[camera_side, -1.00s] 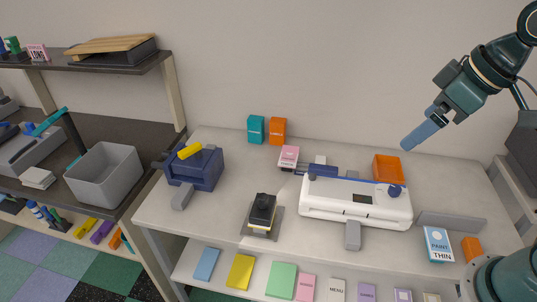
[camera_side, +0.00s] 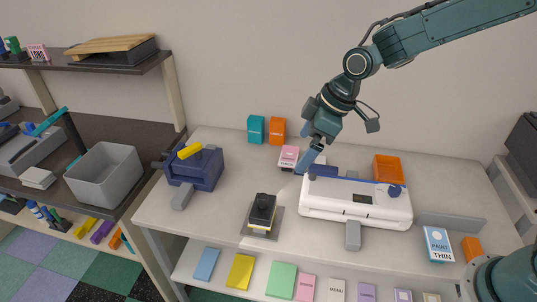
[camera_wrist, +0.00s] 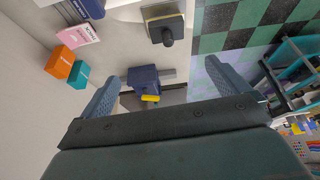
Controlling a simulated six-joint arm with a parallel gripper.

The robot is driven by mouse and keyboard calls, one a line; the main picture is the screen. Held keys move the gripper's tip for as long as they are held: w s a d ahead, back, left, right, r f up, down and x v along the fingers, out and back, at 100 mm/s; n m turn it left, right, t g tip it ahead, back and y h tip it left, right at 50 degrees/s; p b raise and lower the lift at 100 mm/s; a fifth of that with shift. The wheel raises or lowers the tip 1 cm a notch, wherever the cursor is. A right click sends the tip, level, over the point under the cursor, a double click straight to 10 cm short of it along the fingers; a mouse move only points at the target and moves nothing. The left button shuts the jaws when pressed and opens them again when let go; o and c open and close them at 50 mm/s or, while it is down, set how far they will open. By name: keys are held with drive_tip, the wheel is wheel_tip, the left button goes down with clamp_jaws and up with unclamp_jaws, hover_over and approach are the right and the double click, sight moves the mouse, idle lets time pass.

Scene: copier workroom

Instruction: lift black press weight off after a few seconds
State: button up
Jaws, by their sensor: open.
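The black press weight (camera_side: 262,211) sits upright with its knob up on a yellow-edged stack, on a grey base plate (camera_side: 277,224) on the table. In the wrist view the weight (camera_wrist: 163,30) shows near the top. My gripper (camera_side: 305,164) is in the air above the white laminator's left end, up and to the right of the weight and apart from it. In the wrist view both fingers of my gripper (camera_wrist: 168,80) are spread wide with nothing between them.
The white laminator (camera_side: 340,211) stands right of the weight. A navy device (camera_side: 207,171) with a yellow handle is to the left. A pink block (camera_side: 288,156), teal box (camera_side: 255,128) and orange box (camera_side: 278,129) stand behind. The table is clear around the base plate.

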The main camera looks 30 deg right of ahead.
drive_tip(key=n, duration=0.2)
approach(263, 195)
drive_tip(key=shift+g+y, duration=0.3)
drive_tip(key=shift+y, duration=0.1)
drive_tip(key=shift+w+d+x, duration=0.1)
drive_tip(key=shift+d+x, duration=0.05)
drive_tip(key=shift+x, duration=1.1)
drive_tip(key=shift+w+d+x, duration=0.1)
drive_tip(key=shift+x, duration=1.1)
drive_tip(key=shift+w+d+x, duration=0.1)
drive_tip(key=shift+d+x, duration=0.05)
drive_tip(key=shift+x, duration=1.1)
drive_tip(key=shift+f, duration=0.15)
drive_tip(key=shift+x, duration=2.5)
drive_tip(key=shift+s, duration=0.15)
drive_tip(key=shift+c, duration=0.4)
drive_tip(key=c, duration=1.3)
drive_tip(key=shift+r, duration=0.2)
wheel_tip(263, 195, up, 20)
drive_tip(key=shift+f, duration=0.15)
